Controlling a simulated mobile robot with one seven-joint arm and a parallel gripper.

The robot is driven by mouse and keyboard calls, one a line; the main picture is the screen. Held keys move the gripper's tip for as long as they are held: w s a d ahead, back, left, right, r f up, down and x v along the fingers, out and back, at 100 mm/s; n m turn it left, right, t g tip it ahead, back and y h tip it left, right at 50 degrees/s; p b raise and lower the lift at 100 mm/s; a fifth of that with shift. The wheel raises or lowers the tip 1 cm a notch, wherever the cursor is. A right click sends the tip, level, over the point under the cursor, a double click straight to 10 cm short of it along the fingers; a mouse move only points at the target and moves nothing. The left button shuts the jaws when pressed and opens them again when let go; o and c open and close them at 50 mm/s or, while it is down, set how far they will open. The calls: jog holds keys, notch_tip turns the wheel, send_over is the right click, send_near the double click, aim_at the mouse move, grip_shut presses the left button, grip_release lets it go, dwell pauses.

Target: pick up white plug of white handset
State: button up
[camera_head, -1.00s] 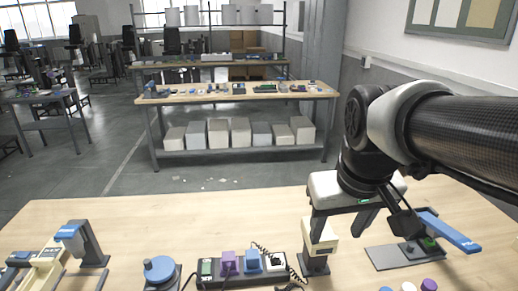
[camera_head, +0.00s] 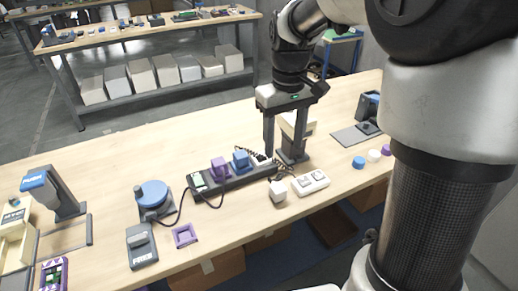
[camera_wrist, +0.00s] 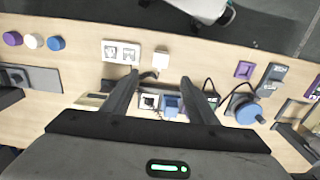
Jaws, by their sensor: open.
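A small white block-shaped plug (camera_head: 278,191) lies on the table near its front edge, with a dark cord at its back. It also shows in the wrist view (camera_wrist: 161,58), ahead of and between my fingertips. A pale handset (camera_head: 307,126) sits on a dark stand behind my fingers, partly hidden by them. A coiled black cord runs near the stand; where its ends join is unclear. My gripper (camera_head: 284,150) is open and empty, pointing down above the right end of the dark power strip (camera_head: 230,182). The plug is apart from the fingers.
A white two-socket block (camera_head: 310,183) lies right of the plug. A purple plug (camera_head: 220,169) and a blue plug (camera_head: 241,160) stand in the strip. Blue, white and purple round caps lie farther right. A blue round device (camera_head: 153,194) stands left. Bare table lies behind the strip.

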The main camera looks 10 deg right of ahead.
jog(key=b, duration=0.2)
send_near(279, 187)
jog(key=f, duration=0.5)
jog(key=shift+s+f, duration=0.25)
jog(key=f, duration=0.5)
jog(key=shift+w+a+f+b, duration=0.1)
jog(key=shift+w+b, duration=0.1)
jog(key=shift+b, duration=0.2)
jog(key=c, duration=1.1)
notch_tip(279, 187, up, 10)
jog(key=shift+r+p, duration=0.1)
jog(key=shift+p, duration=0.7)
